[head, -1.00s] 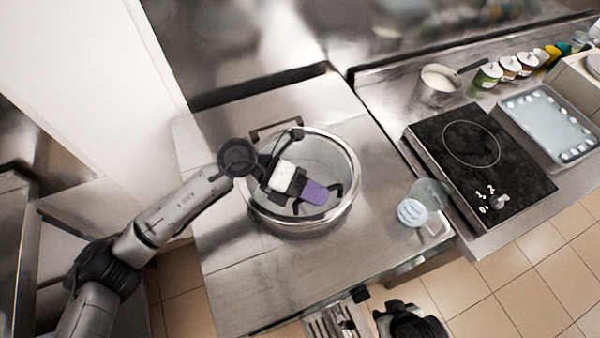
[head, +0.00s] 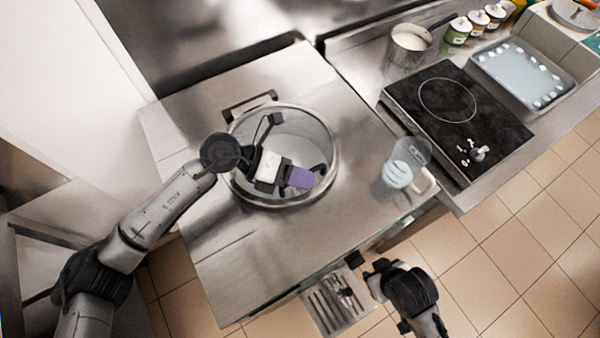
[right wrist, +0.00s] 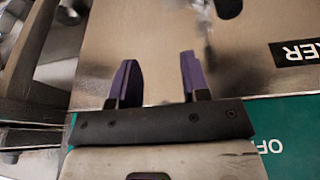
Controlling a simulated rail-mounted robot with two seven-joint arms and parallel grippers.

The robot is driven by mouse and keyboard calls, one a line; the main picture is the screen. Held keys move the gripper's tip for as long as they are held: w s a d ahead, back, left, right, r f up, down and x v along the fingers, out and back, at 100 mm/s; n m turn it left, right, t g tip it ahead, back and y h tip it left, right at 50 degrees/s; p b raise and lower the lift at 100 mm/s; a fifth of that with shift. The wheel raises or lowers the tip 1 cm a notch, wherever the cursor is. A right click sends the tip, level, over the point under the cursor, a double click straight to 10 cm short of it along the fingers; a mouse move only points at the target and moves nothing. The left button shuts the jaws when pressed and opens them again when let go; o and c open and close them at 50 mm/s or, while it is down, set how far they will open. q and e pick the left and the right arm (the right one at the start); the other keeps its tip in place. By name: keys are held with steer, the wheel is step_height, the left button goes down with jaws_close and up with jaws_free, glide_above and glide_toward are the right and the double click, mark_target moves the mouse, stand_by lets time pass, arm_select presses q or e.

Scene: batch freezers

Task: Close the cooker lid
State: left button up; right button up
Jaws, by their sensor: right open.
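The cooker (head: 333,160) is a round metal-rimmed vessel set in the steel worktop, in the middle of the head view. Its round inside is visible around my left gripper. A dark bracket (head: 250,103) stands at its back edge; I cannot make out a separate lid. My left gripper (head: 303,178), with purple on it, is over the cooker's opening; its jaw gap is unclear. My right gripper (head: 372,276) is low in front of the worktop. In the right wrist view its purple fingers (right wrist: 158,80) are apart and empty, facing a metal surface.
A clear container (head: 405,165) stands on the worktop's right corner. A black hob (head: 458,120), a pot (head: 410,45), a tray (head: 522,75) and several jars (head: 478,22) lie further right. A slotted tray (head: 335,300) is below the front edge.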

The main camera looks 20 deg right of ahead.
arm_select(q)
steer(key=o, duration=0.3)
steer(key=v, duration=1.2)
steer(key=shift+w+a+r, duration=0.1)
steer(key=shift+a+r, duration=0.1)
steer(key=shift+w+a+r, duration=0.2)
steer(key=shift+a+r, duration=0.05)
steer(key=shift+a, duration=0.25)
